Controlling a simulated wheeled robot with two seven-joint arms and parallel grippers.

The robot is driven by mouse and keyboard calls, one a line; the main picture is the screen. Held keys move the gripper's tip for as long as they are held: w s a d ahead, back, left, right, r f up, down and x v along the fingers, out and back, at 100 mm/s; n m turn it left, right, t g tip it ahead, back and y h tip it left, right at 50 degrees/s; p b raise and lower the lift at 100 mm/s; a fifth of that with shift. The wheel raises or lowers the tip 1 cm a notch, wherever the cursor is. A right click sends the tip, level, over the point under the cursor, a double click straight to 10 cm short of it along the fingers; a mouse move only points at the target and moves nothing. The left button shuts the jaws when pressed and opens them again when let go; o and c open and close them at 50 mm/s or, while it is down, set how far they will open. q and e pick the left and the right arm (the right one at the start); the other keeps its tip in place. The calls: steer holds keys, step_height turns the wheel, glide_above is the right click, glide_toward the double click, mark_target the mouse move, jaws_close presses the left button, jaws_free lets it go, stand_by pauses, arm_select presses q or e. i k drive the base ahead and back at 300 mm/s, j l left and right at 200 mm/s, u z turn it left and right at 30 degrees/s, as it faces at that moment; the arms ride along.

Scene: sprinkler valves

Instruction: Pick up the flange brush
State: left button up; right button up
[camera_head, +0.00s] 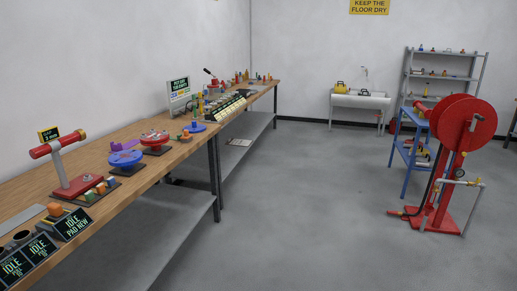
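I cannot single out a flange brush with certainty; objects are small at this distance. On the long wooden workbench (178,164) at the left are a blue round flange-like part (125,158) and a red one (155,137), each on a dark base. A purple piece (123,145) lies just behind the blue part; its kind is unclear. A row of small upright items (228,106) stands farther along the bench. Neither of my grippers shows in this view.
A red press-like stand (75,170) and dark IDLE displays (40,247) occupy the near bench. A red hose reel (466,125), blue stand (407,165), grey shelf (442,75) and sink (360,101) stand right and back. The grey floor (310,200) between is clear.

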mark_target(186, 137)
steer(key=i+u, duration=0.15)
steer(key=i, duration=0.35)
steer(key=i+l+u, duration=0.15)
steer(key=i, duration=0.35)
steer(key=i+l+u, duration=0.15)
steer(key=i, duration=0.35)
steer(key=i+l+u, duration=0.15)
steer(key=i+l, duration=0.15)
steer(key=i, duration=0.2)
